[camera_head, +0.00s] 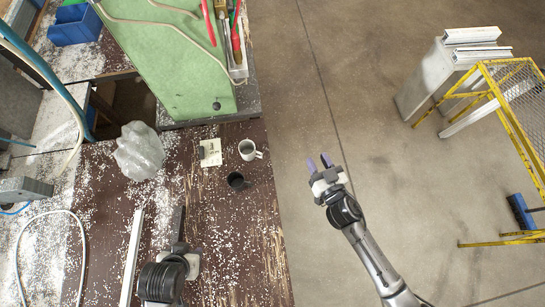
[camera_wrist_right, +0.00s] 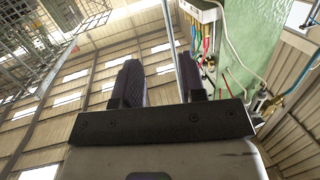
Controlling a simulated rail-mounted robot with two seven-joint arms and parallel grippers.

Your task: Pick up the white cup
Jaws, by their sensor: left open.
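The white cup (camera_head: 246,151) stands upright on the brown bench top near its right edge, its handle pointing right. My right gripper (camera_head: 320,163) is open and empty, to the right of the cup and apart from it, past the bench edge over the floor. In the right wrist view the fingers of the right gripper (camera_wrist_right: 161,80) are spread, with nothing between them; the cup is not visible there. My left gripper (camera_head: 178,218) is over the bench, below and left of the cup, open and clear of it.
A black round container (camera_head: 236,181) stands just below the cup, and a paper note (camera_head: 210,152) lies left of it. A crumpled clear bag (camera_head: 138,151) and a metal profile (camera_head: 132,258) are further left. A green panel (camera_head: 185,60) and tools are above. White chips litter the bench.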

